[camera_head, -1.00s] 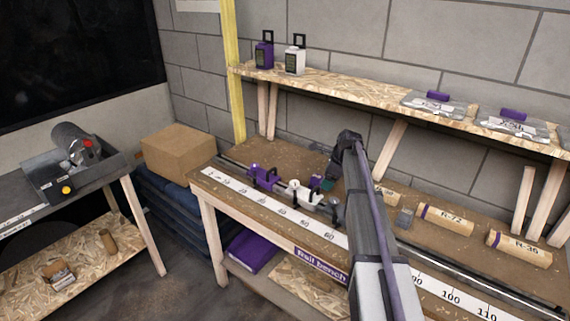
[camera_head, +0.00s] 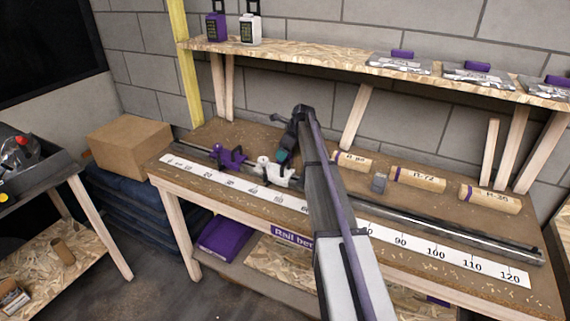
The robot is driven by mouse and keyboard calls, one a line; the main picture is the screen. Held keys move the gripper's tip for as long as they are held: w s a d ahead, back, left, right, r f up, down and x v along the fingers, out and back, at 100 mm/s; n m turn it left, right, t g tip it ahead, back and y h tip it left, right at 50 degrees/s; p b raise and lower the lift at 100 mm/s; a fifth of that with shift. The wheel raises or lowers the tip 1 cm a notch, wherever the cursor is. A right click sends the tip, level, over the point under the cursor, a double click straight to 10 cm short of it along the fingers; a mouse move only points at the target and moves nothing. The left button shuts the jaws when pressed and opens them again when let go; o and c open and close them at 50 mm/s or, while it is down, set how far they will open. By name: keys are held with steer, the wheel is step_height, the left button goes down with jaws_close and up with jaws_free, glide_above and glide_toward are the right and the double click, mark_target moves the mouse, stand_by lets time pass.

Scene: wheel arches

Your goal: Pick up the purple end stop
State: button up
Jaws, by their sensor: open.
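The purple end stop (camera_head: 229,158) sits on the rail near the left end of the bench, behind the low-number end of the white ruler strip. A white stop (camera_head: 272,170) sits on the same rail just to its right. My gripper (camera_head: 284,158) hangs just behind and above the white stop, to the right of the purple one and apart from it. It is open, with nothing seen in it; its fingertips are small and partly hidden. My arm (camera_head: 325,185) crosses the bench from the front and hides the middle of the rail.
Cardboard tubes (camera_head: 418,178) and a small grey block (camera_head: 379,182) lie behind the rail on the right. A shelf (camera_head: 330,62) with bottles and purple-handled plates runs above. A cardboard box (camera_head: 130,146) stands left of the bench. The bench is clear behind the purple stop.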

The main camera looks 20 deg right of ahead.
steer(key=b+x, duration=0.1)
steer(key=x, duration=0.2)
steer(key=shift+f, duration=0.2)
steer(key=shift+r, duration=0.25)
steer(key=c, duration=1)
